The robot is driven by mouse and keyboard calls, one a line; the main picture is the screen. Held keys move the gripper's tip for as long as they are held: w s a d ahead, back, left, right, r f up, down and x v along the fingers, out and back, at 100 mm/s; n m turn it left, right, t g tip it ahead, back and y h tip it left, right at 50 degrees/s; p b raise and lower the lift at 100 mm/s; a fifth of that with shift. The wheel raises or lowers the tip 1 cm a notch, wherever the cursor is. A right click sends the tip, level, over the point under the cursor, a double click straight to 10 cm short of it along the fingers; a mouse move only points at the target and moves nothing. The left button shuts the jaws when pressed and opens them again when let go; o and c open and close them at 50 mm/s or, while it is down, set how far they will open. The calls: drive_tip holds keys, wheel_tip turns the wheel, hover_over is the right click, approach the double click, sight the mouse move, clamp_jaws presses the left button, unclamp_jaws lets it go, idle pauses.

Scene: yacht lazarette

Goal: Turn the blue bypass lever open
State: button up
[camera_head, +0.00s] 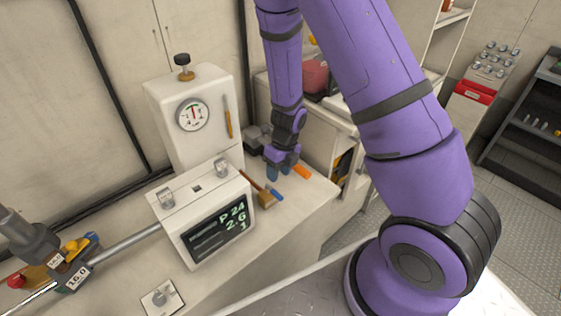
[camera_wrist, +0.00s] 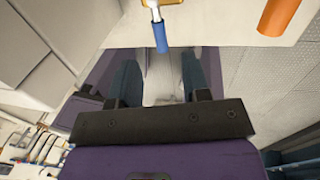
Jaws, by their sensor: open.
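A blue-handled lever (camera_head: 275,193) with a thin metal shank sits on the white counter beside a brass-coloured body (camera_head: 265,200). In the wrist view the blue handle (camera_wrist: 160,38) points down the picture, toward the gap between my fingers. My gripper (camera_head: 280,172) points down above the counter, just behind the lever in the head view. In the wrist view my gripper (camera_wrist: 161,62) has its two dark fingers wide apart with nothing between them. The handle's end lies near the fingertips; I cannot tell the height between them.
An orange handle (camera_head: 302,172) lies right of the lever. A display box (camera_head: 217,230) and a gauge housing (camera_head: 190,118) stand to the left. A pipe fitting with red, yellow and blue parts (camera_head: 70,255) is at far left. The counter's front edge is close by.

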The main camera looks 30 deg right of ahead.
drive_tip(key=shift+w+d+r, duration=0.1)
drive_tip(key=shift+d+r, duration=0.1)
drive_tip(key=shift+r, duration=0.75)
drive_tip(key=shift+d+r, duration=0.15)
drive_tip(key=shift+r, duration=0.8)
